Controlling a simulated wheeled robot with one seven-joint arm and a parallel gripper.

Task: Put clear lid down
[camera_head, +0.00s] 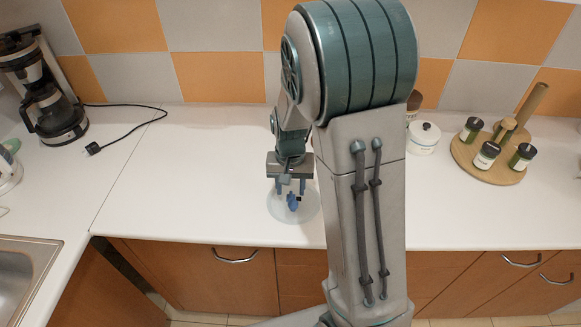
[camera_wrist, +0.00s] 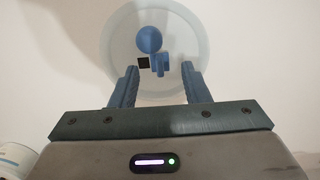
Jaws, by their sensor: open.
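The clear lid (camera_head: 276,211) is a pale, see-through disc lying flat on the white counter near its front edge. It also shows in the wrist view (camera_wrist: 121,42), at the top centre. A blue knob (camera_wrist: 149,40) with a smaller blue piece and a small black square sits at its middle. My gripper (camera_wrist: 160,70) is open, with its two blue fingers apart and nothing seen gripped between them. In the head view my gripper (camera_head: 291,191) points down over the lid, close to the knob. Whether a finger touches the knob I cannot tell.
A coffee maker (camera_head: 51,100) with a black cord stands at the far left, above a sink (camera_head: 28,270). A white lidded pot (camera_head: 424,139) and a round wooden board (camera_head: 467,160) with several jars stand at the right. The counter left of the lid is clear.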

